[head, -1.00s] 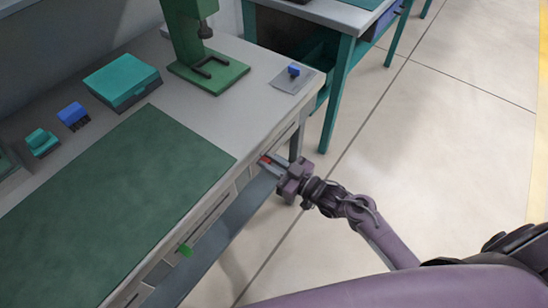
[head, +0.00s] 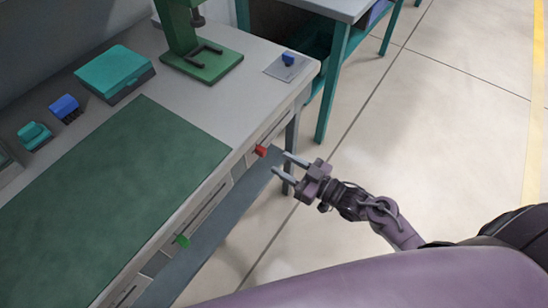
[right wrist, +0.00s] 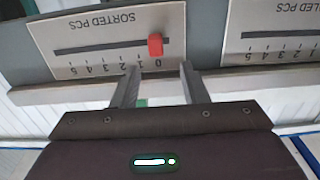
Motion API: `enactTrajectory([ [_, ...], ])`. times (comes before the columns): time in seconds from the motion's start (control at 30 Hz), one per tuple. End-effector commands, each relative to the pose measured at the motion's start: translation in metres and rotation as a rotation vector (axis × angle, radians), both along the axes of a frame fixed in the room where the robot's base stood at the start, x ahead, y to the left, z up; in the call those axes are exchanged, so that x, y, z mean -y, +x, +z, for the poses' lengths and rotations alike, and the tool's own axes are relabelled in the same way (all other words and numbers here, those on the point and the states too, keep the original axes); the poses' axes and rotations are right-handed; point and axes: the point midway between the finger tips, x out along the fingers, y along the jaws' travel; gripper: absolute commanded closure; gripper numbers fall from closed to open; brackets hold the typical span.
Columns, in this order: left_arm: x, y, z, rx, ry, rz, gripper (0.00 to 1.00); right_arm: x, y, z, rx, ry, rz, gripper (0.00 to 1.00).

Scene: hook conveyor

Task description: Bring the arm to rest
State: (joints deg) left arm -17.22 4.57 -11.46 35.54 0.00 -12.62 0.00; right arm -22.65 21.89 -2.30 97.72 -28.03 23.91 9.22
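My right gripper (head: 281,166) is open and empty in front of the workbench's front edge, in the head view. It is just short of a red slider knob (head: 261,151), with a gap between them. In the right wrist view the open fingers (right wrist: 158,78) point at the panel, and the red knob (right wrist: 155,44) sits beyond the fingertips, near the 0 end of a scale marked "SORTED PCS" (right wrist: 95,25). My left gripper is not in view.
The workbench (head: 262,75) carries a green mat (head: 130,190), a teal box (head: 115,70), a green stand (head: 205,62) and a small blue piece (head: 288,58). A green knob (head: 183,240) is on a second front scale. The floor (head: 440,130) at right is clear.

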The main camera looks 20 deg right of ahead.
Motion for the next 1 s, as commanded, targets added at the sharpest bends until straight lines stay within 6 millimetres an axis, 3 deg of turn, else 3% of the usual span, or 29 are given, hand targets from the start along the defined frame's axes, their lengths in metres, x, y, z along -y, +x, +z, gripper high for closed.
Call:
enactTrajectory([
  [0.17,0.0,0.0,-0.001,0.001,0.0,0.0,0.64,0.007,-0.009,0.0,0.0,0.0,0.001,0.6],
  [0.73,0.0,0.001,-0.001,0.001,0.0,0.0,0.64,0.008,-0.009,-0.004,-0.009,-0.003,-0.006,0.6],
  [0.87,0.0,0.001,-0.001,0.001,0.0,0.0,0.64,0.019,-0.009,-0.044,-0.091,-0.035,-0.064,0.6],
  [0.97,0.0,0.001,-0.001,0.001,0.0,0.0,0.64,0.033,-0.017,-0.105,-0.222,-0.087,-0.143,0.6],
  [1.0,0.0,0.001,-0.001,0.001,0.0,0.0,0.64,0.039,-0.024,-0.134,-0.287,-0.113,-0.177,0.6],
])
